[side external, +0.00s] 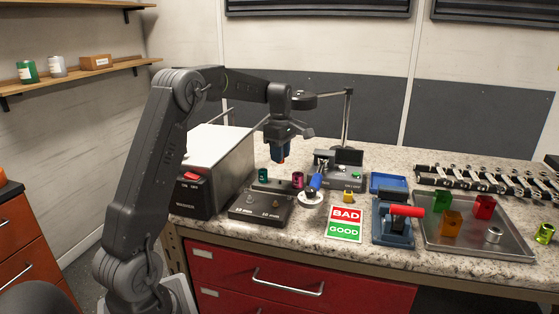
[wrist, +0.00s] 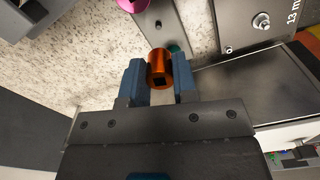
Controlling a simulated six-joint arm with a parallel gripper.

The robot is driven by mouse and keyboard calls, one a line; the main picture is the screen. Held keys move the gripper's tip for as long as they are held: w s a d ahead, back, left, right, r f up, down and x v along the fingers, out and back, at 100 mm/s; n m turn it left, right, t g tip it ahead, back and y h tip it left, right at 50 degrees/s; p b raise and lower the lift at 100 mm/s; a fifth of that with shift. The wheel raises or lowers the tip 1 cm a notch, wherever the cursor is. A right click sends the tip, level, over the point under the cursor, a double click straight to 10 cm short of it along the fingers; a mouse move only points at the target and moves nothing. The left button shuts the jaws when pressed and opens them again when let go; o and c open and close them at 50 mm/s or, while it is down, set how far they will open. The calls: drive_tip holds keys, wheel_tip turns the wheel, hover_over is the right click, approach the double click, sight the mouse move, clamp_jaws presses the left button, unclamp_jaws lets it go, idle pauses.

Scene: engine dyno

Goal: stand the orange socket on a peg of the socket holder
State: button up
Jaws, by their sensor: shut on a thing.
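My gripper (side external: 282,155) is shut on the orange socket (side external: 282,161) and holds it in the air above the bench. In the wrist view the orange socket (wrist: 159,66) sits between the blue fingertips (wrist: 159,80), with its square drive hole showing. The socket holder (side external: 273,186) is a dark bar on the bench below the gripper, with a teal socket (side external: 263,175) at its left and a magenta socket (side external: 297,180) at its right. In the wrist view the holder (wrist: 168,28) shows a bare peg (wrist: 158,24) between the magenta socket (wrist: 130,4) and the partly hidden teal one (wrist: 174,49).
A washer box (side external: 208,168) stands to the left.

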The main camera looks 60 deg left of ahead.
sight(280, 181)
drive_tip(key=shift+a+f, duration=0.1)
drive_tip(key=shift+f, duration=2.35)
drive_tip(key=shift+f, duration=1.15)
drive_tip(key=o, duration=1)
